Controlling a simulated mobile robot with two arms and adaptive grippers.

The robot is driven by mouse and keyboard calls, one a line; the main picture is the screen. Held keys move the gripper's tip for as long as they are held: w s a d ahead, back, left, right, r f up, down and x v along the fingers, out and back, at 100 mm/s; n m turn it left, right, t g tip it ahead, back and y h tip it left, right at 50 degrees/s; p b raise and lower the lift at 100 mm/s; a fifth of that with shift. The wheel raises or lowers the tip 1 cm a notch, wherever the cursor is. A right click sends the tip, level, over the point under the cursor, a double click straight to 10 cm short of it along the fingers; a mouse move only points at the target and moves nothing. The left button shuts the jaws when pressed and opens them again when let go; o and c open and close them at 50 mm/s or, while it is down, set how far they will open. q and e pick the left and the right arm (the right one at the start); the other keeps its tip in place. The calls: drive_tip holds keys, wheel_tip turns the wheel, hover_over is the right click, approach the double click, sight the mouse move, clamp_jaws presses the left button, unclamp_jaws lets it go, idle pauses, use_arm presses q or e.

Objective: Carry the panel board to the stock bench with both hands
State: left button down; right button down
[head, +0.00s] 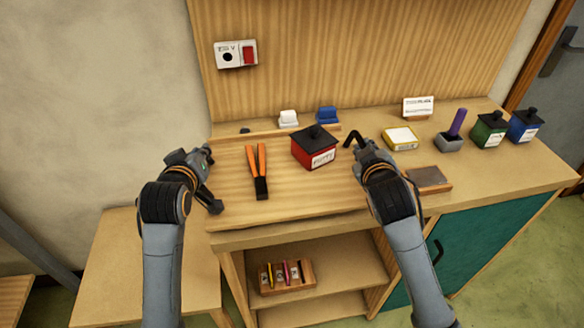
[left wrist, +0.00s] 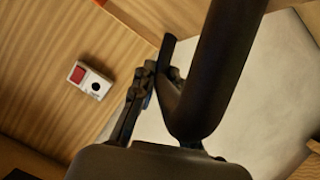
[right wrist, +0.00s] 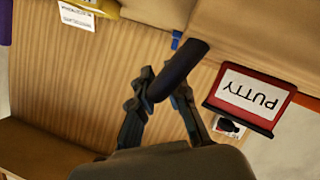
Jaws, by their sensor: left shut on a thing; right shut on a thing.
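The panel board (head: 222,178) is a flat wooden board on the workbench, with a strip along its back edge. Orange-handled pliers (head: 257,172) and a red putty tin (head: 314,150) with a black lid stand on or over it. My left gripper (head: 205,178) is at its left end, shut on a dark bar (left wrist: 167,52) that looks like a handle. My right gripper (head: 356,146) is at its right end, shut on a similar dark bar (right wrist: 178,70). I cannot tell whether the board touches the bench. Which surface is the stock bench is unclear.
A lower wooden table (head: 110,250) stands at the left. A rack (head: 287,277) sits on the shelf below.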

use_arm(q)
drive_tip(key=shift+f+b, duration=0.6)
drive_tip(key=shift+f, duration=0.05)
use_arm(e)
drive_tip(key=shift+f, duration=0.65)
use_arm(q)
drive_tip(key=c, duration=1.3)
unclamp_jaws()
drive_tip(key=shift+c, duration=0.2)
use_arm(e)
drive_tip(key=c, duration=1.3)
unclamp_jaws()
drive_tip(key=shift+c, duration=0.2)
use_arm(q)
drive_tip(key=shift+s, duration=0.1)
use_arm(e)
drive_tip(key=shift+s+r, duration=0.1)
use_arm(q)
drive_tip(key=v, duration=1.2)
use_arm(e)
drive_tip(key=v, duration=1.2)
